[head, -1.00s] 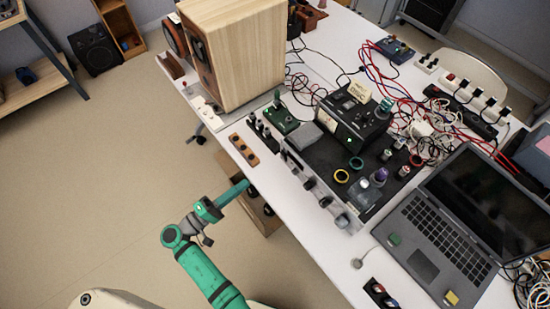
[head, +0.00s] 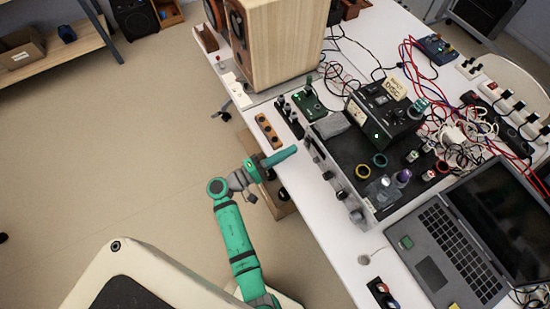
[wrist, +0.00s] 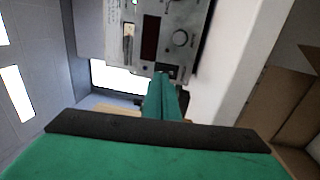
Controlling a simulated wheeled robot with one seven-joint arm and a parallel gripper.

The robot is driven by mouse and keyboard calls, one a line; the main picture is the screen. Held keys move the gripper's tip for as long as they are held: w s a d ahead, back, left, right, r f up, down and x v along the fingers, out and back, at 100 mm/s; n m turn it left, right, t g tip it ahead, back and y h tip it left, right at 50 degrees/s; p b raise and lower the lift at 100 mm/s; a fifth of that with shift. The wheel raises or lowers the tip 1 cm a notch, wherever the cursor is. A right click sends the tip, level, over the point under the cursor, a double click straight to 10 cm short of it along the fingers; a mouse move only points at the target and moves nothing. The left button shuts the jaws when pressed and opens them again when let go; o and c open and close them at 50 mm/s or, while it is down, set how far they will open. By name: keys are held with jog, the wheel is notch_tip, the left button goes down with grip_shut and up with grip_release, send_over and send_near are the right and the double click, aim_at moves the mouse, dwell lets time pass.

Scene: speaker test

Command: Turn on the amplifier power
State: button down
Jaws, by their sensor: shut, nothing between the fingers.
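The amplifier (head: 345,150) is a wide dark-topped box with a silver front panel near the table's front edge. Its front panel (wrist: 202,22) fills the top of the wrist view, with a round knob (wrist: 180,38), a dark window (wrist: 150,36), a tall slot-like control (wrist: 128,42) and a lit green lamp (wrist: 134,2). A small dark switch (wrist: 166,69) sits low on the panel. My gripper (head: 292,152) is shut and empty, pointing at the panel's left end. In the wrist view my fingertips (wrist: 163,80) appear just below the small switch; I cannot tell whether they touch.
A wooden speaker (head: 275,45) stands at the table's back left. A wooden block with dark knobs (head: 268,131) lies near the table edge beside my gripper. A laptop (head: 450,250) and tangled cables (head: 465,140) crowd the right. The floor (head: 120,150) at left is clear.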

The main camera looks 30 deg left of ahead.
aim_at(306, 142)
jog(key=shift+x, duration=1.7)
jog(key=shift+w+d+r+g+y, duration=0.35)
jog(key=shift+g+y, duration=0.05)
jog(key=shift+g, duration=0.2)
jog(key=shift+s+a, duration=0.35)
jog(key=r+v, duration=0.2)
jog(key=v, duration=1.1)
jog(key=shift+s+a, duration=0.2)
jog(key=shift+s, duration=0.05)
jog(key=shift+w, duration=0.1)
jog(key=shift+d, duration=0.15)
